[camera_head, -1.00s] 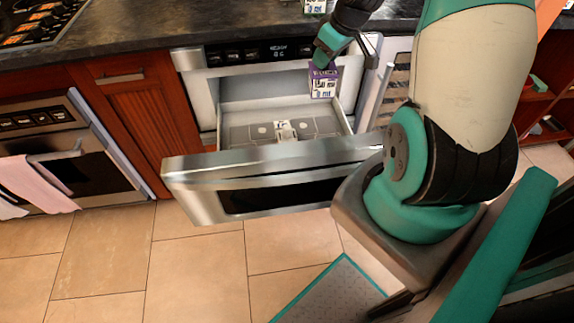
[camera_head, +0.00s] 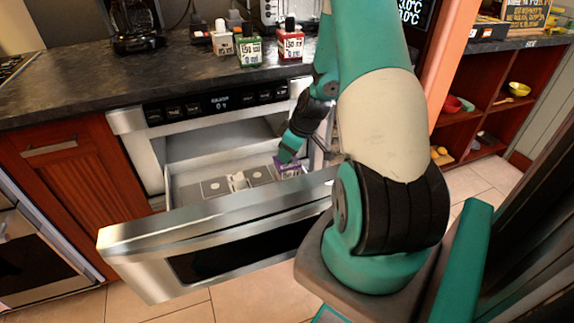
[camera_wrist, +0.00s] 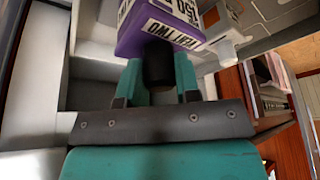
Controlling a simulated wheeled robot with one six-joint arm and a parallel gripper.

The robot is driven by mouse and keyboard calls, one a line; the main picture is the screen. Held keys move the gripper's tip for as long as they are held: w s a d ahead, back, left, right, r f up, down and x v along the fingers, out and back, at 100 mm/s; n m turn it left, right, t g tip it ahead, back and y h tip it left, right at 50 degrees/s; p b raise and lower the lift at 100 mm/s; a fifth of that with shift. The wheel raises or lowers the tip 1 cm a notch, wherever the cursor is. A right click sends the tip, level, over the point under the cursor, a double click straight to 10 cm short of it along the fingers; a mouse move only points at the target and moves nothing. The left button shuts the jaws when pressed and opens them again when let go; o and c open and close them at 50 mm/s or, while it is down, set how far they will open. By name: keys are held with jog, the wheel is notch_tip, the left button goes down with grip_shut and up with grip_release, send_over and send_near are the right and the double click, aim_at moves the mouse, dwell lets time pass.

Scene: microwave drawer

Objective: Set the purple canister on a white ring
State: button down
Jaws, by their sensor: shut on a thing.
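The purple canister (camera_head: 289,170) is low inside the right part of the open drawer in the head view. I cannot tell whether its base touches the drawer floor. In the wrist view the purple canister (camera_wrist: 165,30) shows its printed label and black neck. My gripper (camera_head: 287,156) is above it, with teal fingers shut on the black neck, as the wrist view of the gripper (camera_wrist: 158,78) shows. On the drawer floor, small white rings are visible: a left ring (camera_head: 214,185) and a ring nearer the canister (camera_head: 255,174). Any ring under the canister is hidden.
A small white object (camera_head: 237,181) stands mid-drawer. The steel drawer front (camera_head: 210,222) and drawer walls surround the canister. On the dark counter (camera_head: 85,80) above stand cream (camera_head: 222,42), green (camera_head: 249,52) and red (camera_head: 290,46) canisters. The drawer's left part looks clear.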

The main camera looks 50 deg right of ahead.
jog(key=shift+f, duration=2.1)
jog(key=shift+b, duration=0.3)
jog(key=c, duration=0.8)
grip_release()
jog(key=shift+f, duration=0.1)
